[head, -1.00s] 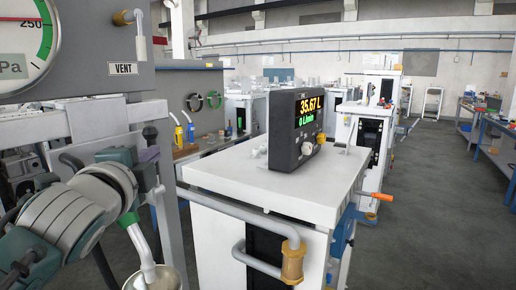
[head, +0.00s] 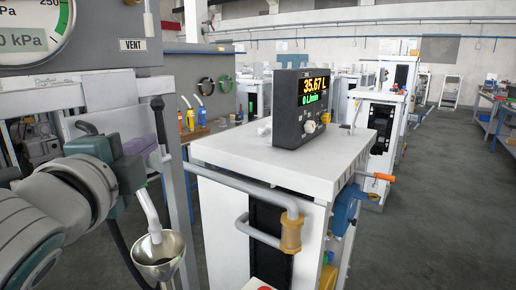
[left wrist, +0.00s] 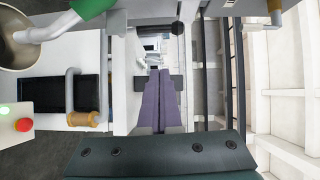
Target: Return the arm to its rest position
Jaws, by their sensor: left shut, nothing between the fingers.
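My left gripper (head: 150,148) is at the left of the head view, with a grey and dark green arm behind it. Its purple fingers show in the left wrist view (left wrist: 160,85), lying together with nothing between them. A grey spout (head: 149,213) comes down just below the gripper into a metal funnel-like cup (head: 175,244). In the left wrist view the spout (left wrist: 52,26) with its green collar and the cup (left wrist: 10,58) lie at the upper left, apart from the fingers. My right gripper is not in view.
A white cabinet (head: 330,172) with a black display box (head: 287,118) reading 35.67 L stands in the middle. A gauge panel (head: 110,72) is at left. Floor (head: 440,215) at right is clear.

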